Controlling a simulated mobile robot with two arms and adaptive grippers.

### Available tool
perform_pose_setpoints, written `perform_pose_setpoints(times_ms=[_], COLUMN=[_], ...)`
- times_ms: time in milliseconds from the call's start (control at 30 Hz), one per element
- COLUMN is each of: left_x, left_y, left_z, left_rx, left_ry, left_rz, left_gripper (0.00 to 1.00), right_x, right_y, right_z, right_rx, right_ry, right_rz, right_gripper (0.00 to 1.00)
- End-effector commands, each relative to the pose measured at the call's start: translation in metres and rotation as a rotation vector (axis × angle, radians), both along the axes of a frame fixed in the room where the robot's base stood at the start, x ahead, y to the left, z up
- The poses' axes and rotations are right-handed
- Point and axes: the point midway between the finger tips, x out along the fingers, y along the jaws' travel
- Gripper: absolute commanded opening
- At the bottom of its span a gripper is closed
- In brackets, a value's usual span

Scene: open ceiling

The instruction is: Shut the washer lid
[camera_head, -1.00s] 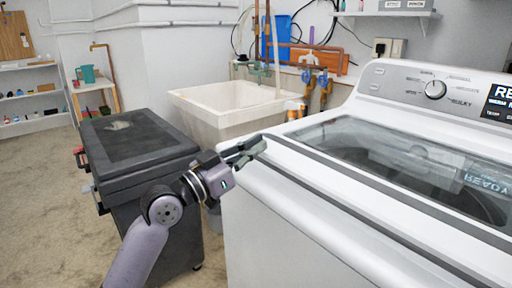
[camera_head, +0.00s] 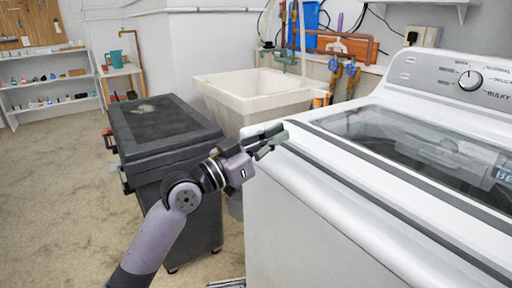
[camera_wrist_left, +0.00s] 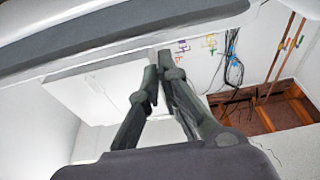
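The white washer (camera_head: 315,215) fills the right side of the head view. Its glass-topped lid (camera_head: 410,140) lies down over the top, with a grey strip along its front edge; whether any gap is left under it I cannot tell. My left gripper (camera_head: 272,140) is at the washer's upper left corner, by its top edge, holding nothing visible. In the left wrist view, its fingertips (camera_wrist_left: 160,75) come together just below a long white and grey edge (camera_wrist_left: 130,38), probably the washer's. Contact is unclear. My right gripper is out of view.
A black lidded bin (camera_head: 165,135) stands left of the washer, close to my left arm. A white sink (camera_head: 250,95) is behind, with pipes (camera_head: 345,75) on the wall. Shelves (camera_head: 45,85) stand far left. The floor (camera_head: 60,200) at left is clear.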

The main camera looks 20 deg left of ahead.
Motion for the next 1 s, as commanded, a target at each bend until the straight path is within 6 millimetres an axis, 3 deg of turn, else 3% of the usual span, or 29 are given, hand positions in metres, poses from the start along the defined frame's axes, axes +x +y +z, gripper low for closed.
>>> perform_pose_setpoints(times_ms=[33, 300, 500, 1000], left_x=[-0.004, -0.054, -0.078, -0.091], left_y=[0.004, 0.034, 0.050, 0.058], left_z=[-0.018, -0.022, -0.024, -0.023], left_rx=[0.015, 0.010, 0.002, -0.001], left_ry=[0.033, 0.013, 0.003, -0.007], left_rz=[0.000, 0.000, 0.001, 0.001], left_gripper=[0.00, 0.00, 0.00, 0.00], right_x=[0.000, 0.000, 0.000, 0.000], right_y=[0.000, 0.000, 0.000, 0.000], right_z=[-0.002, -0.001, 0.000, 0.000], right_rx=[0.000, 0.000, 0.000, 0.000], right_ry=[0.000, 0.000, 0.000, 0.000], right_rz=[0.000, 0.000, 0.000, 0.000], right_gripper=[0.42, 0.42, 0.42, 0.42])
